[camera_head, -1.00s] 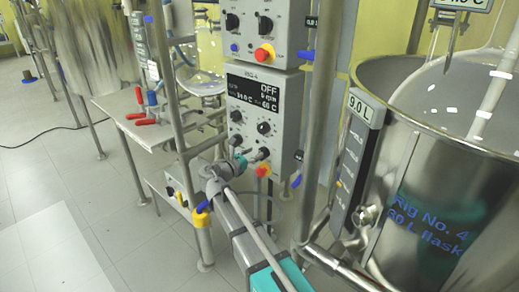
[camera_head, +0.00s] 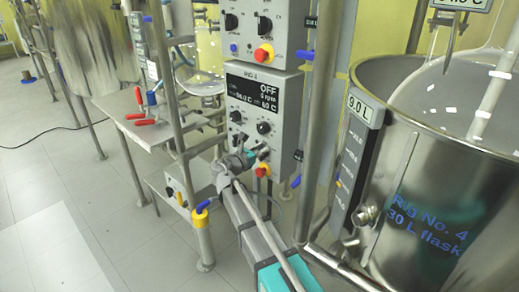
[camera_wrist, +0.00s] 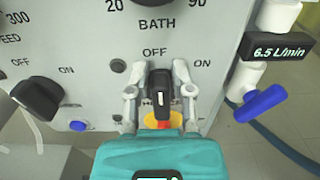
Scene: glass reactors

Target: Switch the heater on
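The control box (camera_head: 284,112) has a dark display (camera_head: 254,92) reading OFF, 0 rpm and two temperatures. In the wrist view, the black bath switch knob (camera_wrist: 160,92) sits under the BATH label, its handle upright toward OFF, with ON to its right. My gripper (camera_wrist: 158,76) is open, with one finger on each side of this knob and a visible gap on both sides. In the head view, my gripper (camera_head: 240,158) is at the lower front of the box and hides part of the controls there.
Another black switch knob (camera_wrist: 38,97) is left of my gripper, with a blue button (camera_wrist: 78,126) between. A red and yellow button (camera_wrist: 163,119) is partly hidden below the bath knob. A blue-handled valve (camera_wrist: 257,103) is at the right. The steel vessel (camera_head: 420,190) stands right of the box.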

